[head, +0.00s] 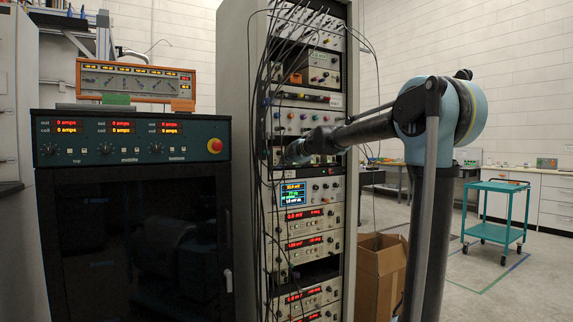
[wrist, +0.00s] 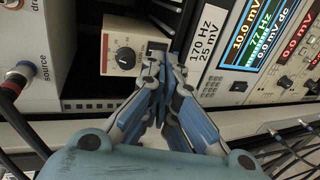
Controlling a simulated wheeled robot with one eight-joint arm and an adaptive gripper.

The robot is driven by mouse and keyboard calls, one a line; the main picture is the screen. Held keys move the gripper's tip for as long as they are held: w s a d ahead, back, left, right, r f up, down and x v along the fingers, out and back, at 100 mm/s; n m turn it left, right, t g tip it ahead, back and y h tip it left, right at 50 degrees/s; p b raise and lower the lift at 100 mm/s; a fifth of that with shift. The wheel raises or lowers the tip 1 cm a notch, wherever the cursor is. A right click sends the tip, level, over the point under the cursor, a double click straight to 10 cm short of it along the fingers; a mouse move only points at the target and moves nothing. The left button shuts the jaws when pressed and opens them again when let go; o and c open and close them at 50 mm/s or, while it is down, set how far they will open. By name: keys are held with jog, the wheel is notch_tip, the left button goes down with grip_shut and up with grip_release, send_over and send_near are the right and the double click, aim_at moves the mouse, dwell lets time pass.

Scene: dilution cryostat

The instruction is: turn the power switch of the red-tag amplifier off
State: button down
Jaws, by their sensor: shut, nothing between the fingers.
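My gripper (wrist: 165,68) is shut and empty, its blue-padded fingers together. In the wrist view its tips are in front of the rack, just right of a small cream instrument panel (wrist: 113,50) with a black dial (wrist: 125,58) and small red marks. I cannot tell whether the tips touch anything. In the head view my gripper (head: 294,152) is at the rack's middle height, above the lit screen, and is too small to show detail.
The tall rack (head: 235,150) holds several instruments with hanging cables. A lit display (wrist: 262,35) and a paper label (wrist: 207,42) are right of the fingers. A dark cabinet (head: 130,230) stands left, a cardboard box (head: 380,270) right. Floor is clear near the teal cart (head: 495,212).

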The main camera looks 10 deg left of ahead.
aim_at(279, 165)
jog(key=f+v, duration=0.1)
jog(key=v, duration=0.9)
jog(key=shift+s+d+f, duration=0.2)
jog(key=shift+s+f, duration=0.05)
jog(key=shift+f, duration=0.15)
jog(key=shift+s+a+r, duration=0.1)
jog(key=shift+s+r, duration=0.05)
jog(key=shift+r, duration=0.45)
jog(key=x, duration=1.4)
jog(key=shift+r, duration=0.1)
